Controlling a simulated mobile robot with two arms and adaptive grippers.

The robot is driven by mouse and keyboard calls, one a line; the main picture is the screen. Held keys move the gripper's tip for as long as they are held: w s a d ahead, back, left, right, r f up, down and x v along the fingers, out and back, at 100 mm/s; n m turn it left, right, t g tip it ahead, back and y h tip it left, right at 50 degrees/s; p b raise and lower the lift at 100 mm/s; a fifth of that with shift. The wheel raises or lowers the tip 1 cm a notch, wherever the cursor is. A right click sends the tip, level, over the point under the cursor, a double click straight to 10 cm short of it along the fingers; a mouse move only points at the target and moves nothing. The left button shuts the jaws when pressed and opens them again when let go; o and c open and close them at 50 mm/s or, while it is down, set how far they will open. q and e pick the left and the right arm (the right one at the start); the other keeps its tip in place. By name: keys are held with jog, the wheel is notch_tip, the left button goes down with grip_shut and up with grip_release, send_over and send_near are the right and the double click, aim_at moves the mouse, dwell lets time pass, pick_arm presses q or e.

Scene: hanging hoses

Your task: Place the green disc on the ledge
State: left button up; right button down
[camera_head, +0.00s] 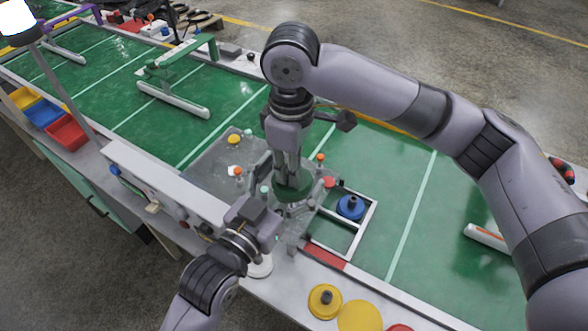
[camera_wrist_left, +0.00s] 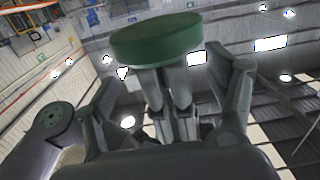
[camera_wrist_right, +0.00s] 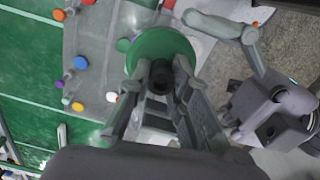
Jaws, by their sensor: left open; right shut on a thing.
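The green disc (camera_head: 293,188) hangs below my right gripper (camera_head: 291,172), whose fingers are shut on the dark peg at its centre. The right wrist view shows the disc (camera_wrist_right: 161,48) at the fingertips. My left gripper (camera_head: 268,192) is open beside the disc, on its near left side. In the left wrist view the disc (camera_wrist_left: 157,40) lies beyond the open left fingers, with the right gripper's fingers against it. The disc is above a grey plate (camera_head: 205,166) with coloured knobs. I cannot tell which surface is the ledge.
A white frame (camera_head: 368,222) to the right holds a blue disc (camera_head: 350,206). Yellow discs (camera_head: 325,300) lie at the front edge. A white box (camera_head: 150,180) stands left of the plate. Red, blue and yellow bins (camera_head: 68,132) are at far left.

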pick_arm(q)
jog(key=shift+w+d, duration=0.45)
jog(key=shift+w, duration=0.15)
jog(key=shift+c, duration=0.3)
jog(key=shift+s+d, duration=0.1)
jog(key=c, duration=1.7)
jog(key=o, duration=1.8)
jog(key=shift+c, duration=0.2)
